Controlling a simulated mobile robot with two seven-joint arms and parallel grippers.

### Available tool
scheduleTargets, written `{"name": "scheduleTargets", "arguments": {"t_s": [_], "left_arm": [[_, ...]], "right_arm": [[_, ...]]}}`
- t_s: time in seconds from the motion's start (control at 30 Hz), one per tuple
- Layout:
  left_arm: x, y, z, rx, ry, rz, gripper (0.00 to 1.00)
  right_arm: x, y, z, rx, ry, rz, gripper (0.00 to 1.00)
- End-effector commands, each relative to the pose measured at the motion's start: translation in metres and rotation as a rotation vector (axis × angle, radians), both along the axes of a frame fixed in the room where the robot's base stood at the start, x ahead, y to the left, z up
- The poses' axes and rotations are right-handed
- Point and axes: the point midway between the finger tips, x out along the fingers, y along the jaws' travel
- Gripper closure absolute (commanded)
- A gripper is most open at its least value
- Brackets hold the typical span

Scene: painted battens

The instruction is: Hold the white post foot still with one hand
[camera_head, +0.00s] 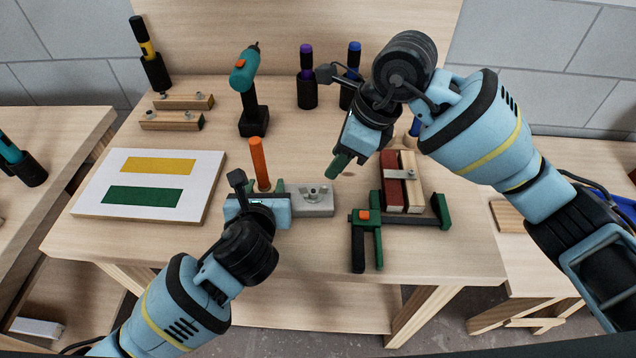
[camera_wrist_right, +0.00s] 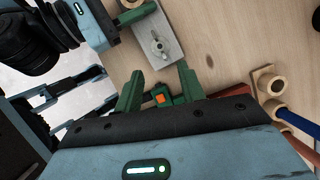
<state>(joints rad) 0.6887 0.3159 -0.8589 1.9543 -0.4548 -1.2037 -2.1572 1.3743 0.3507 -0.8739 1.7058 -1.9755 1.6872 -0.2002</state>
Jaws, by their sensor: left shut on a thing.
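The white post foot (camera_head: 313,203) is a pale grey-white block with a wing nut on top, lying on the workbench. It also shows in the right wrist view (camera_wrist_right: 170,48). My left gripper (camera_head: 280,198) is at its left end, shut on it; one green finger (camera_wrist_right: 137,14) lies against the block in the right wrist view. The grip is partly hidden by the gripper body. My right gripper (camera_head: 338,167) is above the bench, behind and right of the foot. Its green fingers (camera_wrist_right: 158,84) are apart with nothing between them.
A green clamp (camera_head: 405,219) lies right of the foot beside red and plain battens (camera_head: 402,187). An orange upright rod (camera_head: 260,163) stands behind my left gripper. A white board (camera_head: 101,195) with yellow and green rectangles lies left. A drill (camera_head: 250,92) stands behind.

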Motion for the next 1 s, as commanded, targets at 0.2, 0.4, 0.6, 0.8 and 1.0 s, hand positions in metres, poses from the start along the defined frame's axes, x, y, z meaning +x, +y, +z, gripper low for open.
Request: {"name": "scheduleTargets", "arguments": {"t_s": [0.2, 0.4, 0.6, 0.8, 1.0], "left_arm": [[0.000, 0.000, 0.000, 0.000, 0.000, 0.000, 0.88], [0.000, 0.000, 0.000, 0.000, 0.000, 0.000, 0.88], [0.000, 0.000, 0.000, 0.000, 0.000, 0.000, 0.88], [0.000, 0.000, 0.000, 0.000, 0.001, 0.000, 0.88], [0.000, 0.000, 0.000, 0.000, 0.001, 0.000, 0.88]], "right_arm": [[0.004, 0.015, -0.039, 0.000, 0.006, 0.000, 0.61], [0.007, 0.027, -0.070, -0.001, 0.005, 0.000, 0.61], [0.010, 0.034, -0.087, 0.000, 0.002, 0.001, 0.61], [0.011, 0.036, -0.092, -0.001, 0.001, 0.000, 0.61], [0.011, 0.036, -0.092, -0.001, 0.001, 0.000, 0.63]]}}
